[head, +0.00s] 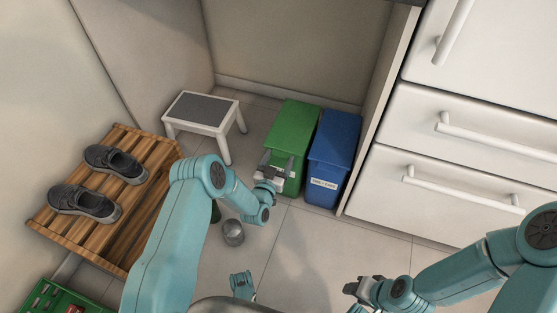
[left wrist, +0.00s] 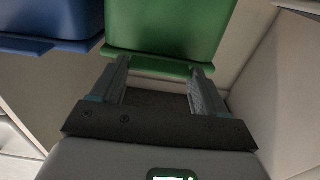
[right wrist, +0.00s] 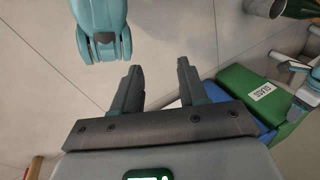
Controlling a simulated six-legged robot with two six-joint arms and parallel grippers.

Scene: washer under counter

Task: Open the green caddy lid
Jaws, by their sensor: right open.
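The green caddy (head: 294,128) stands on the floor beside the blue bin (head: 333,140), and its lid looks shut. My left gripper (head: 272,170) is at the caddy's front upper edge and hides part of its front. In the left wrist view its jaws (left wrist: 158,80) are open, with the fingertips close to the green rim (left wrist: 155,65); I cannot tell whether they touch it. The caddy also shows in the right wrist view (right wrist: 240,80), with a white label. My right gripper (head: 363,290) is open and empty above the floor, away from the caddy.
A step stool (head: 205,110) stands left of the caddy. A metal cup (head: 233,233) is on the floor, with a green bottle (head: 215,211) partly hidden by my left arm. A slatted rack (head: 135,215) holds dark shoes. White drawers (head: 450,195) stand at the right.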

